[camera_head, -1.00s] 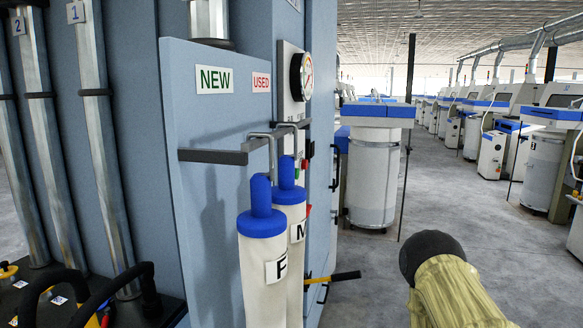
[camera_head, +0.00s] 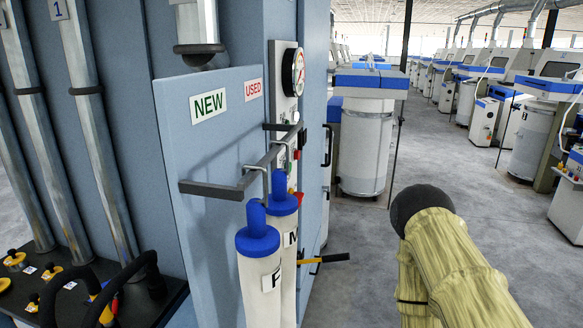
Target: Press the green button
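The blue-grey cabinet (camera_head: 212,130) fills the left and middle of the view. On its narrow right-hand face is a pale panel (camera_head: 284,75) with a round gauge at the top. Lower on this panel there are tiny red and green spots, partly behind a grey bracket. They are too small for me to tell clearly which is the green button. My arm, in a yellowish sleeve with a black rounded joint, rises at the lower right, apart from the cabinet. My gripper is not in view.
Two white cylinders with blue caps, marked F (camera_head: 258,265) and M (camera_head: 285,225), hang before the panel from a grey bracket (camera_head: 240,185). A yellow-and-black lever (camera_head: 325,259) sticks out right. Open grey floor (camera_head: 350,290) lies between the cabinet and my arm.

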